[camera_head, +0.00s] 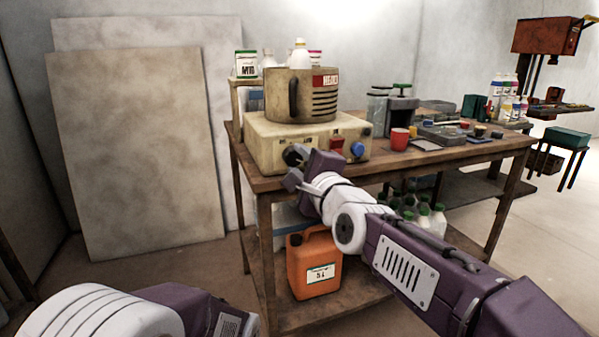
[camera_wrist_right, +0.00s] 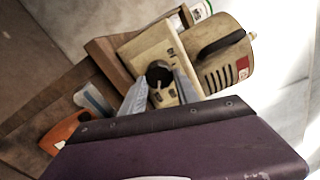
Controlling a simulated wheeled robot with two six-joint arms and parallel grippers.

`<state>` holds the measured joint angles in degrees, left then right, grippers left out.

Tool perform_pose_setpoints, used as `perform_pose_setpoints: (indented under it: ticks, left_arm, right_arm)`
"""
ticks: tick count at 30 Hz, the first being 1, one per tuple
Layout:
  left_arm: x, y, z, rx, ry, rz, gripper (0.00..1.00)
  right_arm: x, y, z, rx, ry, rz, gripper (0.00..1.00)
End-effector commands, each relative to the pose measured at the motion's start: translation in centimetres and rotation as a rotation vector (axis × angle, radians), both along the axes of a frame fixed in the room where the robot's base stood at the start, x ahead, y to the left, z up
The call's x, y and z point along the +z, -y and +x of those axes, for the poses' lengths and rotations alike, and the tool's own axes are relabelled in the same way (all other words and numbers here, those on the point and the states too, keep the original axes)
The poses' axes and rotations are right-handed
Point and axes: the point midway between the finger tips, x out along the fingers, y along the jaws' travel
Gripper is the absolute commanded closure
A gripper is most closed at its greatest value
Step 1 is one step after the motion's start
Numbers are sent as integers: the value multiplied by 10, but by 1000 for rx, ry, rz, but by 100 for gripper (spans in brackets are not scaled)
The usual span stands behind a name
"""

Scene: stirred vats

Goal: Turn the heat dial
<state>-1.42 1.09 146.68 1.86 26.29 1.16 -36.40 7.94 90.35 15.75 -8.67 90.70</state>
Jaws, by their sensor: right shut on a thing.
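A cream hot-plate unit (camera_head: 265,140) stands on the wooden bench with a beige vat (camera_head: 300,95) on top. Its front has a black dial (camera_head: 291,157) at the left, a red switch (camera_head: 337,144) and a blue knob (camera_head: 357,149) at the right. My right gripper (camera_head: 297,172) is at the black dial and partly covers it. In the right wrist view the two grey fingers (camera_wrist_right: 161,88) are on either side of the dial (camera_wrist_right: 158,71), shut on it. My left gripper is out of view; only part of that arm shows at bottom left.
The bench (camera_head: 400,162) holds a red cup (camera_head: 399,139), bottles and tools to the right. An orange canister (camera_head: 313,262) and several bottles stand on the lower shelf. Tall panels (camera_head: 135,150) lean on the wall at left. Floor left of the bench is clear.

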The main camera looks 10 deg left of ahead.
Motion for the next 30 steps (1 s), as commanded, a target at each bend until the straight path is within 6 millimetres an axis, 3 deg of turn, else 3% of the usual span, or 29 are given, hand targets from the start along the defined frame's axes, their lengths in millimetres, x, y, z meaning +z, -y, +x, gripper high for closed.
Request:
perform_pose_setpoints:
  ticks: [12,30]
  left_arm:
    - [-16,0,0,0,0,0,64]
    - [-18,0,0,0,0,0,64]
  right_arm:
    - [-3,0,0,0,-120,174,100]
    - [-2,-1,0,0,-148,211,100]
